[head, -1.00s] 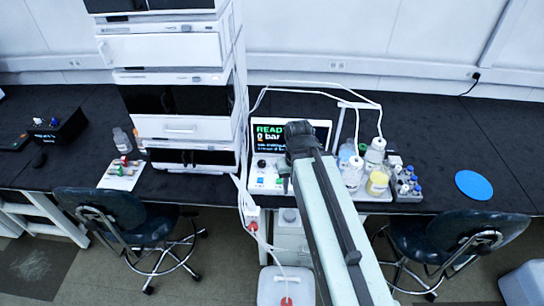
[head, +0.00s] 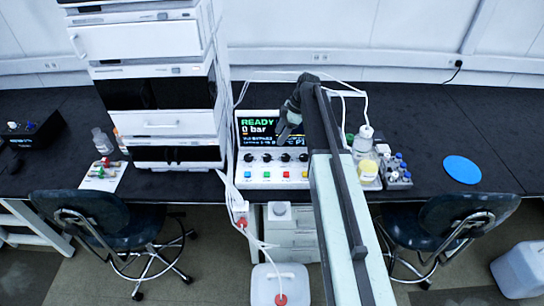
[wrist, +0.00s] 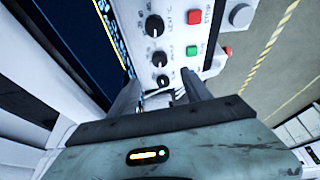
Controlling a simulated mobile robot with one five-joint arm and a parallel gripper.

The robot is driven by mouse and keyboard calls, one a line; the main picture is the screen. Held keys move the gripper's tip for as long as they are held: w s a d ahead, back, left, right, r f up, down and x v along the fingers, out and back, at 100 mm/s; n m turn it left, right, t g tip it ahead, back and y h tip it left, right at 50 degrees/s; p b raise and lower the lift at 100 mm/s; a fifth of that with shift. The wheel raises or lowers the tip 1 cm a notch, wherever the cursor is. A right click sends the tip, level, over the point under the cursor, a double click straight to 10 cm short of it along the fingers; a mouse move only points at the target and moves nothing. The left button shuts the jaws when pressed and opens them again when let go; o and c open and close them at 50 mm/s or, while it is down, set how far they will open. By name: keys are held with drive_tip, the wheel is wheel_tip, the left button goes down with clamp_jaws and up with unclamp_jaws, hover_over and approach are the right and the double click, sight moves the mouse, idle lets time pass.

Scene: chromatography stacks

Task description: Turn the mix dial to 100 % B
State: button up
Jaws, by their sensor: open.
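A white control panel (head: 240,183) stands on the bench with a row of several black dials (head: 267,157) under a dark screen (head: 256,125) reading READY and 0 bar. The dial labels are too small in the head view to tell which is the mix dial. The wrist view shows black dials with white pointer marks, one at the top (wrist: 154,25) and one below it (wrist: 160,59). My gripper (head: 288,125) is over the screen's right part, above the dial row in the picture. In the wrist view my gripper (wrist: 165,88) is open, its fingers around the lower dials' area; contact cannot be told.
Coloured buttons (head: 267,174) line the panel below the dials. A white instrument stack (head: 160,122) stands close on the left, with white tubing beside the panel. Bottles and vials (head: 398,172) stand right. A blue disc (head: 462,169) lies on open bench further right.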

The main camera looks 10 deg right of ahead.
sight(268, 157)
drive_tip(key=b+x, duration=1)
drive_tip(key=x, duration=0.1)
drive_tip(key=shift+f+b, duration=0.35)
drive_tip(key=shift+b, duration=0.05)
drive_tip(key=shift+a+f, duration=0.15)
drive_tip(key=shift+f, duration=0.1)
drive_tip(key=shift+r, duration=0.1)
